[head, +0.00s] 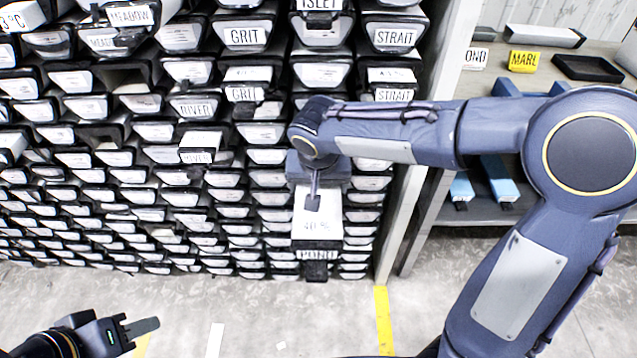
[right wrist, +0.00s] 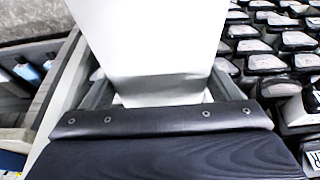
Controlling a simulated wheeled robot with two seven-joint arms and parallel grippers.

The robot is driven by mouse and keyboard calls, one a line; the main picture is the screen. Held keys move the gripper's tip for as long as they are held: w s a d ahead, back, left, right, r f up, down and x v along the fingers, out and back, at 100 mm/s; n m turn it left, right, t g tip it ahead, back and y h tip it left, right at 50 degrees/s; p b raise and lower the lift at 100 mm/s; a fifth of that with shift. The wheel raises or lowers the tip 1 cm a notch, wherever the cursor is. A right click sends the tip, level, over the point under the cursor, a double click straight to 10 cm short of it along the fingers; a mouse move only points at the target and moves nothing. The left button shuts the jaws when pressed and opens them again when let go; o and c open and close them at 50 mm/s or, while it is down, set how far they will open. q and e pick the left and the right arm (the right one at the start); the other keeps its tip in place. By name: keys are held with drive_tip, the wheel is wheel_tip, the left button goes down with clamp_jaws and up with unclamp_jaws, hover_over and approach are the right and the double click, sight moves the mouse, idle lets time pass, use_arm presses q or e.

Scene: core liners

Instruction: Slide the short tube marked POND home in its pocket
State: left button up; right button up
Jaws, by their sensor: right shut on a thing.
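The short tube marked POND (head: 318,222) is a white box-like tube with a dark end at the front of the rack. Its POND label faces out at its lower end, and its white top shows. My right gripper (head: 316,185) is over the tube and shut on it. In the right wrist view the white tube (right wrist: 150,45) fills the space between the fingers. My arm hides the pocket, so I cannot tell how far in the tube sits. My left gripper (head: 140,328) is low at the left, away from the rack; its jaw gap is unclear.
The rack (head: 190,150) holds many close-packed tubes, several with labels such as GRIT (head: 244,37), STRAIT (head: 395,37) and RIVER (head: 196,110), some sticking out. A white post (head: 430,120) stands right of it. A shelf beyond holds a yellow MARL block (head: 523,61) and a black tray (head: 588,68). The floor in front is open.

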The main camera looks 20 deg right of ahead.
drive_tip(key=shift+w+d+r+p, duration=0.1)
drive_tip(key=shift+w+d+p, duration=0.25)
drive_tip(key=shift+w, duration=0.9)
drive_tip(key=shift+w+d+f+p, duration=0.1)
drive_tip(key=shift+w+d+p, duration=0.25)
drive_tip(key=shift+w, duration=0.9)
drive_tip(key=shift+w+d+r+p, duration=0.1)
drive_tip(key=shift+w+d+p, duration=0.25)
drive_tip(key=shift+w, duration=0.9)
drive_tip(key=shift+w+d+p, duration=0.25)
drive_tip(key=shift+w+p, duration=0.15)
drive_tip(key=shift+w, duration=0.5)
drive_tip(key=shift+w+d+p, duration=0.3)
drive_tip(key=shift+w+p, duration=0.05)
drive_tip(key=shift+w, duration=0.55)
drive_tip(key=shift+w+d+p, duration=0.25)
drive_tip(key=shift+w+p, duration=0.15)
drive_tip(key=shift+w, duration=0.5)
drive_tip(key=shift+s+a, duration=0.1)
drive_tip(key=shift+s, duration=0.15)
